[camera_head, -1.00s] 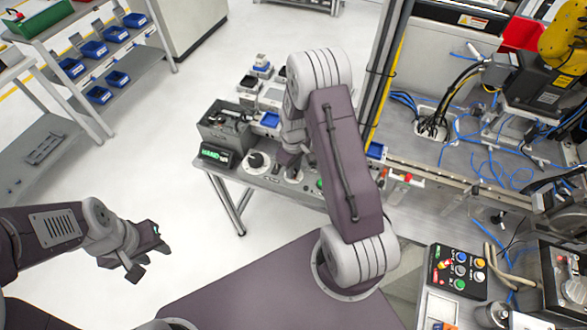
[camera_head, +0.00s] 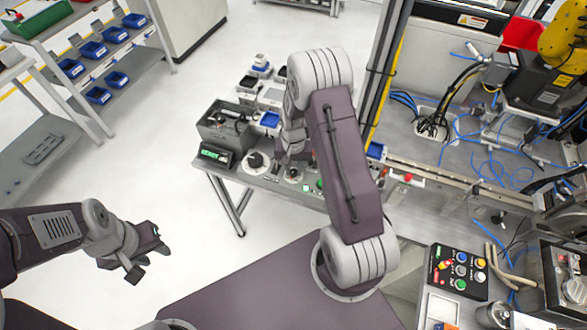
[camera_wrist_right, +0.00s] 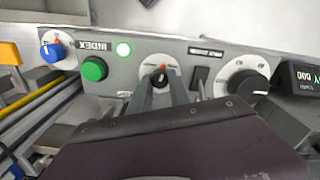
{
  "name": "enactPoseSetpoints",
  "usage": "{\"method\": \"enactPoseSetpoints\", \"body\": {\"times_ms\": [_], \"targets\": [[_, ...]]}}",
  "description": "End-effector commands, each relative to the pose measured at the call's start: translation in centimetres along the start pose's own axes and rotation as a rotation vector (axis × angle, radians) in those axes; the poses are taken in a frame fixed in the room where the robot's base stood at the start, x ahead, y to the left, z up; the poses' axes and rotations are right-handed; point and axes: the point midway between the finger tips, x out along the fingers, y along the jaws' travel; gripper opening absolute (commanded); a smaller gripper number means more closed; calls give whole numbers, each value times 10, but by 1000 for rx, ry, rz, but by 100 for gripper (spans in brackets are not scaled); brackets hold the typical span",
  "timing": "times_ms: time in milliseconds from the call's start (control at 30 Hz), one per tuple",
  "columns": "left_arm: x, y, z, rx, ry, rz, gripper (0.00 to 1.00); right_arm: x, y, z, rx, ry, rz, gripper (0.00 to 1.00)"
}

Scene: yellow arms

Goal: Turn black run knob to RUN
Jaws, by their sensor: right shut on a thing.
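The small black knob (camera_wrist_right: 160,77) sits on a round white plate on the grey panel in the right wrist view, with a red mark at the plate's edge. My right gripper (camera_wrist_right: 161,88) is shut on this knob, one finger on each side. Its tips and the knob's lettering are hard to make out. In the head view, my right arm partly hides the gripper and panel. My left gripper (camera_head: 148,262) is open and empty over the floor at lower left, away from the panel.
A larger black knob (camera_wrist_right: 247,82) on a white dial is to the right on the panel, with a black switch (camera_wrist_right: 199,78) between. A green-digit display (camera_head: 216,155) stands at the panel's left.

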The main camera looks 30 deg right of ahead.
Motion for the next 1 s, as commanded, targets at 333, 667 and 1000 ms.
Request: {"method": "enactPoseSetpoints", "body": {"times_ms": [333,667,1000], "targets": [[2,0,0,0,0,0,36,2,1,3,297,-7,3,0],[2,0,0,0,0,0,36,2,2,3,479,-7,4,0],[2,0,0,0,0,0,36,2,2,3,544,-8,5,0]]}}
